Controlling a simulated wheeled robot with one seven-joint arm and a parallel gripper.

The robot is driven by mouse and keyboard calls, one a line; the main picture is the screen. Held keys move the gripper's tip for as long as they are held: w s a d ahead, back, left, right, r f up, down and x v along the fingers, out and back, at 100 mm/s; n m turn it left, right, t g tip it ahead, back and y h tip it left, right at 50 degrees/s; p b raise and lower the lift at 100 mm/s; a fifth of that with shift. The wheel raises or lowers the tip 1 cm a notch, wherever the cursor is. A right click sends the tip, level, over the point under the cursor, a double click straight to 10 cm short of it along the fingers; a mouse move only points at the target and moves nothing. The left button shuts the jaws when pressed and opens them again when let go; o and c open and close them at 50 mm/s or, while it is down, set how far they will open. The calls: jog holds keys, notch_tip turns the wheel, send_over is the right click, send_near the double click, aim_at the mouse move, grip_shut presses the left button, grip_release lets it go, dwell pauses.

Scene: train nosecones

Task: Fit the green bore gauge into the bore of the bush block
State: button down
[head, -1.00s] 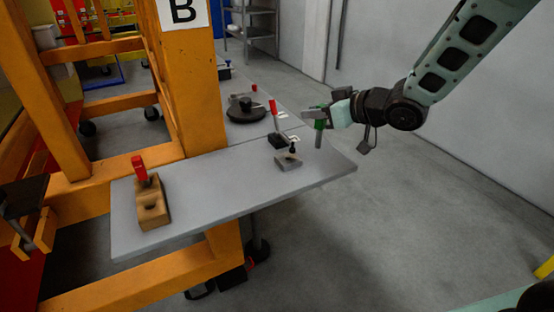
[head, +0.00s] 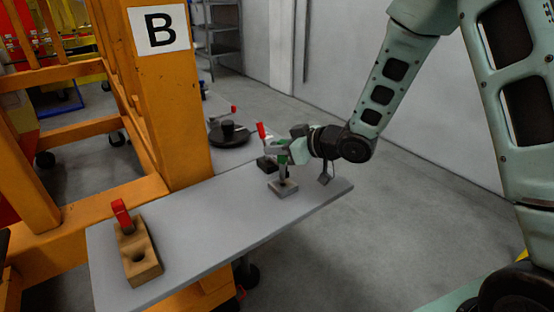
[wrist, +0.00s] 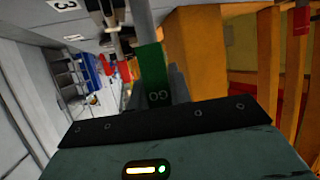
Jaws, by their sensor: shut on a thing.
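My gripper (head: 290,152) is shut on the green bore gauge (head: 283,158) at the right part of the grey table. In the wrist view the gauge (wrist: 152,72) has a green body with pale lettering and a grey shank running up out of the picture. In the head view the shank points down, roughly upright, over a small grey block (head: 284,189), apparently the bush block. The shank's lower end meets the block's top in the picture. I cannot tell whether it touches or has entered the bore, which is hidden.
A red-handled clamp (head: 262,131) is just behind the grey block. A dark round fixture (head: 229,136) stands farther back. An orange post (head: 168,90) rises at the left.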

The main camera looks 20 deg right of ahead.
aim_at(278, 161)
jog(key=shift+s+f, duration=0.2)
jog(key=shift+f, duration=1.6)
jog(key=c, duration=1.5)
grip_release()
jog(key=shift+f, duration=0.1)
jog(key=shift+o, duration=1.1)
jog(key=shift+w, duration=0.1)
jog(key=shift+r, duration=0.2)
